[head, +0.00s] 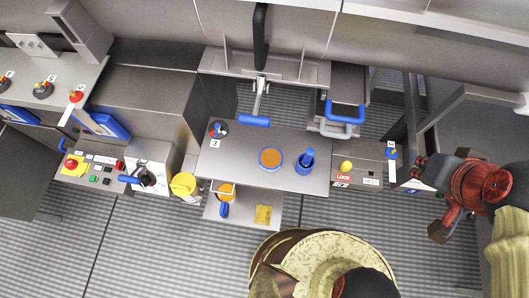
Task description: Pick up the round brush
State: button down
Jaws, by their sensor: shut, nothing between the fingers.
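A blue-handled tool with an orange round head (226,190) lies on the low shelf under the front of the steel table, its handle pointing toward the bottom of the picture. It may be the round brush, but it is too small to be sure. A blue upright piece (306,161) and a blue-rimmed round dish with an orange inside (270,158) stand on the table above. My gripper (413,174) is at the right, the dark end of my red and black arm, well apart from these things. It looks shut and empty; its fingertips are hard to make out.
The steel table (243,152) has bare room left of the dish. A yellow sponge-like piece (264,214) lies on the low shelf. A yellow container (184,185) stands left of the table. A panel with a yellow button (346,166) lies between table and gripper.

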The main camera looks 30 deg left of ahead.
aim_at(310, 153)
jog(key=k+u, duration=0.1)
jog(key=u, duration=0.95)
jog(key=z, duration=1.35)
jog(key=k+j+u, duration=0.1)
jog(key=j+u, duration=0.15)
jog(key=u, duration=0.15)
jog(key=j+u, duration=0.3)
jog(key=u, duration=0.15)
